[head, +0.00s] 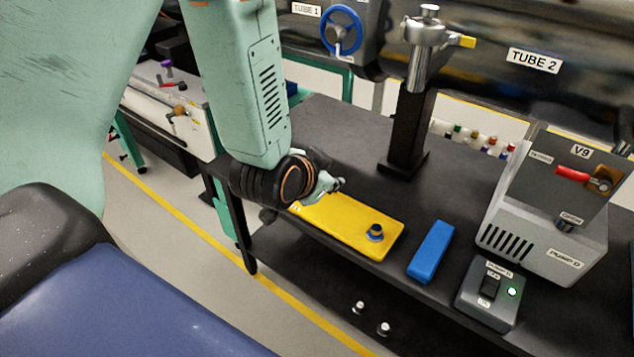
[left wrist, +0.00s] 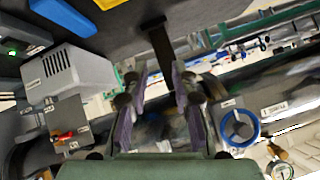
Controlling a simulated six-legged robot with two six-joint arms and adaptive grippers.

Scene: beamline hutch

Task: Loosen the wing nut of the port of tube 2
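Tube 2 (head: 575,75) is the dark pipe with a "TUBE 2" label (head: 535,61) at the upper right of the head view. A silver port fitting (head: 420,62) stands at its left on a black post (head: 408,130). A small yellow piece (head: 467,41) sticks out to the fitting's right; I cannot tell if it is the wing nut. My left gripper (head: 332,184) is low and left of the post, apart from the fitting. In the left wrist view its fingers (left wrist: 160,98) are spread and nothing shows gripped. My right gripper is not in view.
On the black bench lie a yellow plate (head: 335,222) with a blue knob and a blue block (head: 431,252). A grey pump box (head: 535,235) and switch box (head: 489,296) stand to the right. A blue handwheel (head: 342,30) is near the "TUBE 1" label.

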